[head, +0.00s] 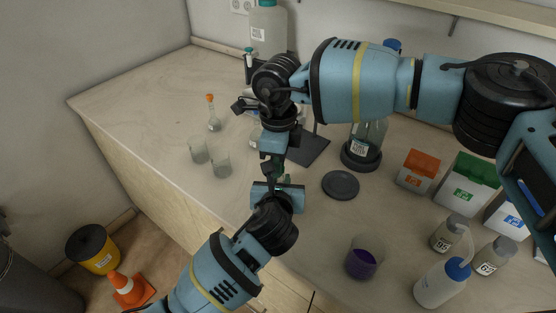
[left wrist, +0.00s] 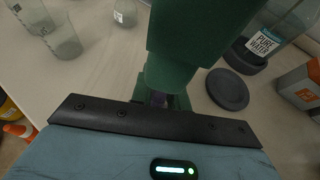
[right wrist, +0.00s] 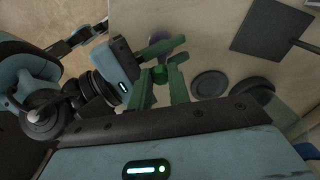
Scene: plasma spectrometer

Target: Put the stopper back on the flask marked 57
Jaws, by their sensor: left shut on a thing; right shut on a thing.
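My left gripper (head: 281,182) and right gripper (head: 275,158) meet above the bench near its front edge, the right one above the left. The right gripper is shut on a small green stopper (right wrist: 160,72), largely hidden by its fingers. A little purple (left wrist: 157,97) shows between the green fingers in the left wrist view. The flask's number is not readable. I cannot tell whether stopper and neck touch.
An orange-stoppered flask (head: 214,122) and two empty beakers (head: 221,165) stand at left. A dark disc (head: 341,185) lies right of the grippers. A purple-filled beaker (head: 362,260), a wash bottle (head: 440,284), jars and boxes (head: 418,170) stand at right. Bench at left back is clear.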

